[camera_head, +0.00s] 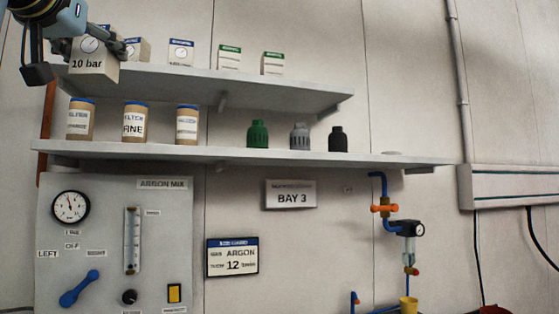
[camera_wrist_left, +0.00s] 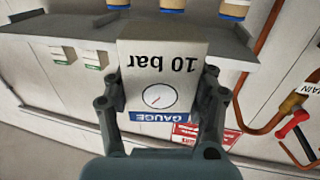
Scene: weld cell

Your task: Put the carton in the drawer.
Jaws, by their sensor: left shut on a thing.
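The carton (camera_head: 92,62) is a pale box marked "10 bar" with a gauge picture. In the head view it is at the upper left, in front of the left end of the upper shelf. My left gripper (camera_head: 78,48) is shut on it, one finger on each side. The left wrist view shows the carton (camera_wrist_left: 162,62) upside down between the fingers of the gripper (camera_wrist_left: 160,98), with a blue "GAUGE" band at its edge. No drawer shows in either view. My right gripper is not in view.
The upper shelf (camera_head: 225,88) bears several other cartons (camera_head: 180,54). Below are a gauge panel (camera_head: 105,255) and a valve pipe (camera_head: 385,208). A red-handled hose (camera_wrist_left: 290,122) shows in the wrist view.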

